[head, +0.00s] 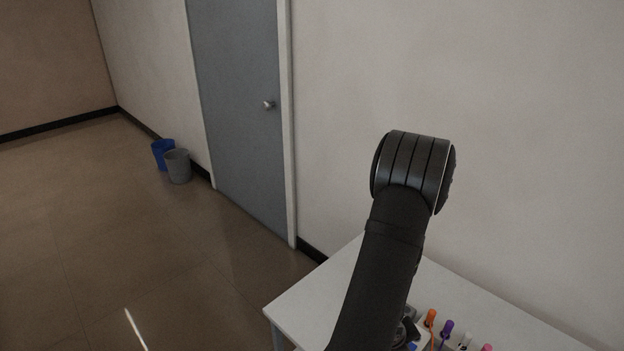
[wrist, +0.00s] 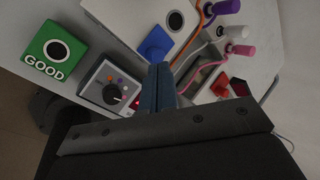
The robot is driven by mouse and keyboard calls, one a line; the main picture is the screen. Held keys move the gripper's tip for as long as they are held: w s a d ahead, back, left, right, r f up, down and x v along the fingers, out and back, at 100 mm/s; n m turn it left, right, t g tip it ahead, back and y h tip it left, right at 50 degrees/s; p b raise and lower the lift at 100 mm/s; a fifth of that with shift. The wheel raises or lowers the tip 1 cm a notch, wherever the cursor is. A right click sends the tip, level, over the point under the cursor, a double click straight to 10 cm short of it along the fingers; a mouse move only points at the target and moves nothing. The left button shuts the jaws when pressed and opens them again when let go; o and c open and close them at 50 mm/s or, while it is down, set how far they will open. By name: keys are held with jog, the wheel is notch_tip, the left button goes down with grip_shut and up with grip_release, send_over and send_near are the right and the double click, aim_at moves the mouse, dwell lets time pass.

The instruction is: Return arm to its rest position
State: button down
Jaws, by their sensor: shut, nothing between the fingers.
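My gripper (wrist: 162,84) shows in the wrist view with its two blue-grey fingers together, shut and empty. It is above the table (wrist: 285,60) and its equipment, and I cannot tell how high. In the head view my black arm rises from the lower edge and bends at a thick joint; the gripper itself is hidden or out of sight there.
The wrist view shows a green box marked GOOD (wrist: 58,50), a dial box (wrist: 112,88), a blue piece (wrist: 156,44), and orange (wrist: 208,8), purple (wrist: 228,6), white (wrist: 220,32) and pink (wrist: 240,50) plugs with cables. The head view shows a white table (head: 330,290) near the wall and door (head: 240,100).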

jog(key=c, duration=0.9)
grip_release()
jog(key=shift+c, duration=0.2)
jog(key=o, duration=0.4)
jog(key=shift+w+r+n, duration=0.1)
jog(key=shift+w+n, duration=0.3)
jog(key=o, duration=0.5)
jog(key=w+n+y, duration=0.1)
jog(key=n, duration=0.1)
jog(key=w+r+n+y, duration=0.1)
jog(key=w+n, duration=0.1)
jog(key=w+r+n, duration=0.1)
jog(key=n, duration=0.1)
jog(key=shift+w+a+r+n+t+y, duration=0.2)
jog(key=shift+a+r+n+t+y, duration=0.1)
jog(key=shift+a+n+y, duration=0.1)
jog(key=shift+o, duration=0.2)
jog(key=s+d+r+n+g+y, duration=0.2)
jog(key=d+r+n+g, duration=0.2)
jog(key=r+n, duration=0.9)
notch_tip(320, 180, down, 12)
jog(key=n, duration=0.3)
jog(key=shift+f, duration=0.2)
